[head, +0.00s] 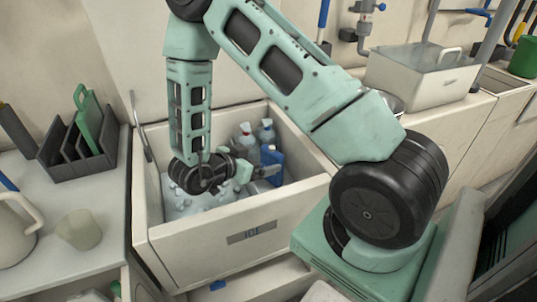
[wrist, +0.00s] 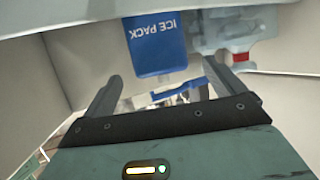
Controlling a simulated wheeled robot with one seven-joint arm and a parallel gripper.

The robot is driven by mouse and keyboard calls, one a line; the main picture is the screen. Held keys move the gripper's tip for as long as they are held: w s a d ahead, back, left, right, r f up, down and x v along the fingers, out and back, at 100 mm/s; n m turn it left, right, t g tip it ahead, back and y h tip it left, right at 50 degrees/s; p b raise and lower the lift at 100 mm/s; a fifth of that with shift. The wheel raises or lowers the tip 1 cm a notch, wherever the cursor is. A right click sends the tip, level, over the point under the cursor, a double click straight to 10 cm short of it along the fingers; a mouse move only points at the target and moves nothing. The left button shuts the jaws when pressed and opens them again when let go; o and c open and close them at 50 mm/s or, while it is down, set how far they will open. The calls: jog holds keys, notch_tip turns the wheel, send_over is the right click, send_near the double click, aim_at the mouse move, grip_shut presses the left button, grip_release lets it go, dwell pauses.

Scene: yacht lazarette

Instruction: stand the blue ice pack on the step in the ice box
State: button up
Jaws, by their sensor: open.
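The blue ice pack (head: 276,158) stands upright in the open ice box (head: 232,240), at its back right beside the bottles. In the wrist view the ice pack (wrist: 155,45) shows its white lettering upside down, just beyond my fingertips. My gripper (head: 268,172) reaches down into the box, close to the pack. In the wrist view my gripper (wrist: 163,85) is open, with nothing between its fingers. I cannot make out whether the pack's base rests on the step; its lower part is hidden in the head view.
Loose ice (head: 185,206) fills the left of the box. The box walls are close around my gripper. A cup (head: 80,230) and a dark rack (head: 75,150) stand on the left counter. A bin (head: 420,80) stands at right.

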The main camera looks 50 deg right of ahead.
jog(key=v, duration=0.6)
jog(key=shift+p, duration=0.4)
